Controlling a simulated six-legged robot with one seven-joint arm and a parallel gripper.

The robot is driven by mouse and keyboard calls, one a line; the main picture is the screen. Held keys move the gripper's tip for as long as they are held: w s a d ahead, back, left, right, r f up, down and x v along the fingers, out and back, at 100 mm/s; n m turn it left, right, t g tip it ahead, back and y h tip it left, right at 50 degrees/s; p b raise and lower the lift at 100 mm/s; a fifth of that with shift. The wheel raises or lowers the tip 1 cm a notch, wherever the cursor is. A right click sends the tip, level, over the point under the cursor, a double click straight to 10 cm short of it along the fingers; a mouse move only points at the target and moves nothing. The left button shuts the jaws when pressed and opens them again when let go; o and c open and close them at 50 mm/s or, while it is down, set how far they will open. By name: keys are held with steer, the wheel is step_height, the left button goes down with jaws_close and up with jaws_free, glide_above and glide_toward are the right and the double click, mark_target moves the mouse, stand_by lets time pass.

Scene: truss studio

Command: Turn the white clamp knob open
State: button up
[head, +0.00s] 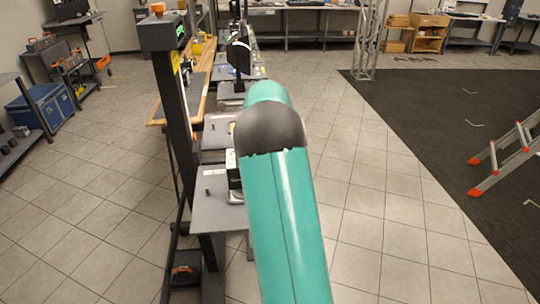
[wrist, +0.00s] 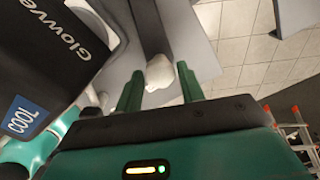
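The white clamp knob (wrist: 158,73) shows in the wrist view as a rounded white lump in front of a grey surface. My gripper (wrist: 160,80) has two green fingers, spread apart and open. The knob appears between the fingertips, nearer the right one, with a gap visible on its left. I cannot tell whether either finger touches it. In the head view my teal arm reaches over the bench and hides the knob and my gripper.
A black box with white lettering and a blue label (wrist: 25,116) stands close on the left in the wrist view. In the head view, a grey bench top (head: 215,208) and dark post (head: 172,90) stand left of my arm.

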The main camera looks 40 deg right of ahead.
steer(key=shift+o, duration=1.2)
step_height(320, 180, up, 14)
steer(key=shift+f, duration=0.1)
